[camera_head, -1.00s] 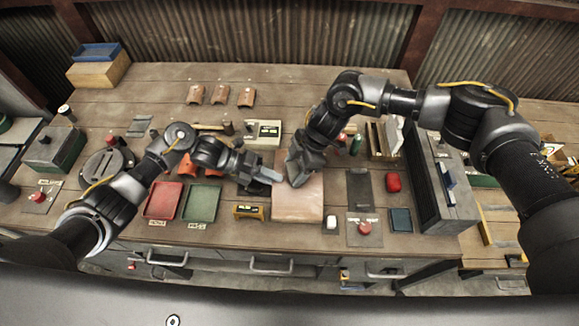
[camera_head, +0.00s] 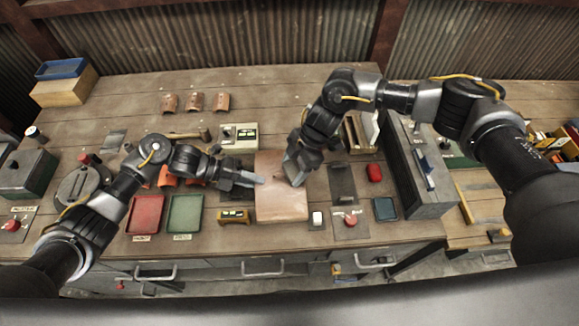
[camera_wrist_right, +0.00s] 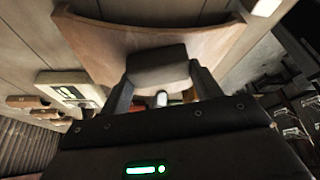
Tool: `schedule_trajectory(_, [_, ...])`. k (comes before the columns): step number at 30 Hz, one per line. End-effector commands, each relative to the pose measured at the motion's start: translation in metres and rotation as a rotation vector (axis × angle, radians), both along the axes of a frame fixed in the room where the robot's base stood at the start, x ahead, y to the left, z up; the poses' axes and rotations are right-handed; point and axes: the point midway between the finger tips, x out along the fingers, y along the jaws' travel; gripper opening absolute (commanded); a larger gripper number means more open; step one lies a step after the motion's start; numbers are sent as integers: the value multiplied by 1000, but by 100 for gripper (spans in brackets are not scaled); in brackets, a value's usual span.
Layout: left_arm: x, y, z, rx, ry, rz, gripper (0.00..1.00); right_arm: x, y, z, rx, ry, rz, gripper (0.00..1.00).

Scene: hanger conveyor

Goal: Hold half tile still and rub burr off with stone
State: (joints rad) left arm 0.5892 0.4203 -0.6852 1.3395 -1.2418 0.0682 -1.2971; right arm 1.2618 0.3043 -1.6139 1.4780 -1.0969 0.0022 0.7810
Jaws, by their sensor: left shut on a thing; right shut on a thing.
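The half tile (camera_head: 281,205) is a broad pinkish-brown piece at the front middle of the bench in the head view. The right wrist view shows its curved edge and thickness (camera_wrist_right: 215,40). My left gripper (camera_head: 253,178) is shut at the tile's left edge. My right gripper (camera_head: 295,176) is over the tile's right half, pointing down. In the right wrist view its fingers are shut on a dark grey block, the stone (camera_wrist_right: 157,66), at the tile. I cannot tell whether the stone touches it. A small dark spot, perhaps the burr, shows between the grippers.
Red (camera_head: 146,214) and green (camera_head: 185,213) trays lie left of the tile, with a yellow level (camera_head: 233,216) nearer. A white block (camera_head: 317,218) and a red button (camera_head: 351,219) stand to the right. A meter (camera_head: 239,135) and small tiles (camera_head: 195,101) lie behind.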

Motion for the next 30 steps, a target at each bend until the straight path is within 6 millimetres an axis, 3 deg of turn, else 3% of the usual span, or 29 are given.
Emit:
schedule_trajectory(5, [-1, 1, -2, 2, 6, -1, 0, -2, -6, -3, -18, 7, -3, 35])
schedule_trajectory(21, [-1, 1, -2, 3, 5, 1, 0, -1, -4, 52, -8, 3, -1, 34])
schedule_trajectory(30, [-1, 1, -2, 2, 5, 2, 0, -1, -4, 57, -8, 3, -2, 34])
